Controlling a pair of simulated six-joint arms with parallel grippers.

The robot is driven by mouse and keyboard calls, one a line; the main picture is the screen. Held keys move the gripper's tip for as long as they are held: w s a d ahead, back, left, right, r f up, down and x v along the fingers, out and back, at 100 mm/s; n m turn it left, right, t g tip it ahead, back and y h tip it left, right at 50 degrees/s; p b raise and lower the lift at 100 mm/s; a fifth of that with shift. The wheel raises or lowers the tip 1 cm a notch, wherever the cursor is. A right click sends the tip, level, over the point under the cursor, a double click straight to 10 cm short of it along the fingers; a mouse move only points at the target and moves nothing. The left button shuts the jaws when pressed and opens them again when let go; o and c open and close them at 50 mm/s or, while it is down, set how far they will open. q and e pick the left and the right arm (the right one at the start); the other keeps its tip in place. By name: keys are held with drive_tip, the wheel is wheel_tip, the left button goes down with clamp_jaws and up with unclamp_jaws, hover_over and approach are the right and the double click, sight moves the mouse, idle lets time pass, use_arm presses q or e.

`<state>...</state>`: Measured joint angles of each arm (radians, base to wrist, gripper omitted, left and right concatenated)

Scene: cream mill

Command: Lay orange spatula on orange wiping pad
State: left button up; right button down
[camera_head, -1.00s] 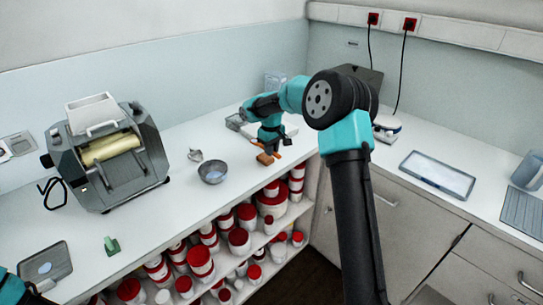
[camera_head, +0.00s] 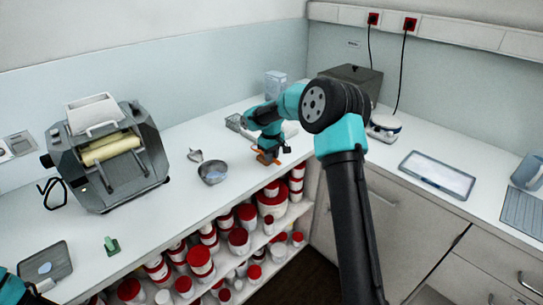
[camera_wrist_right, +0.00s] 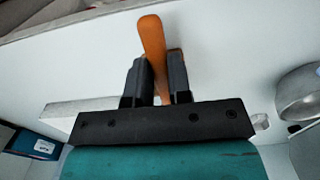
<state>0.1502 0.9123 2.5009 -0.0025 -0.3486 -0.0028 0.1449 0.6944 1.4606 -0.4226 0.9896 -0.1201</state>
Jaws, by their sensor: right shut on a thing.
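My right gripper (camera_head: 267,151) is low over the far right part of the left counter, near its front edge. In the right wrist view my right gripper (camera_wrist_right: 159,78) is shut on the orange spatula (camera_wrist_right: 152,40), whose orange end sticks out past the fingertips. The spatula's other end is hidden by the gripper. In the head view orange and brownish bits show at the fingertips; I cannot tell spatula from wiping pad there. The wiping pad is not clearly seen in either view. My left arm shows only at the bottom left corner, its gripper out of sight.
A metal bowl (camera_head: 212,173) stands left of the right gripper, with a small pale dish (camera_head: 195,155) behind it. A roller mill (camera_head: 107,155) stands further left. A small green item (camera_head: 111,245) lies near the front. Red-lidded jars (camera_head: 200,262) fill shelves below the counter.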

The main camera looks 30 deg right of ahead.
drive_tip(key=shift+f, duration=0.1)
drive_tip(key=c, duration=1)
unclamp_jaws()
drive_tip(key=shift+c, duration=0.2)
wheel_tip(320, 180, up, 12)
